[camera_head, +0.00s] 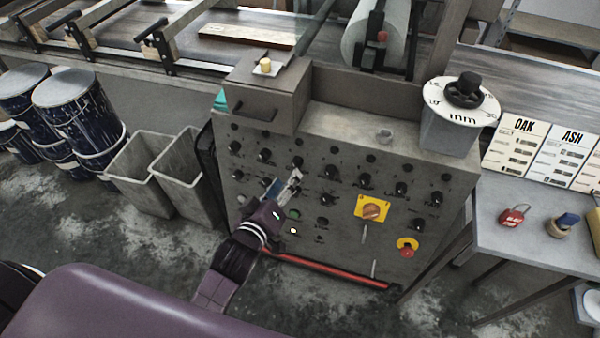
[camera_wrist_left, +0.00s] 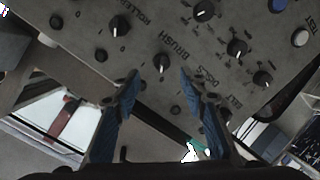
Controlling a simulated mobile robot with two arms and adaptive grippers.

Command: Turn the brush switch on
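The grey control panel (camera_head: 335,160) carries rows of black rotary knobs. My left gripper (camera_head: 290,182) reaches up in front of its left part, hiding some controls. In the left wrist view, the left gripper (camera_wrist_left: 157,85) is open, its two blue-padded fingers apart. A black knob (camera_wrist_left: 162,62) with a white pointer mark shows between and just beyond the fingertips; I cannot tell whether they touch it. The lettering BRUSH (camera_wrist_left: 182,42) is beside this knob; which knob it labels is not certain. My right gripper is not in view.
Other knobs (camera_wrist_left: 237,47) sit close around the left fingers. A red bar (camera_head: 330,272) runs along the panel's bottom. Grey bins (camera_head: 142,172) stand at the left.

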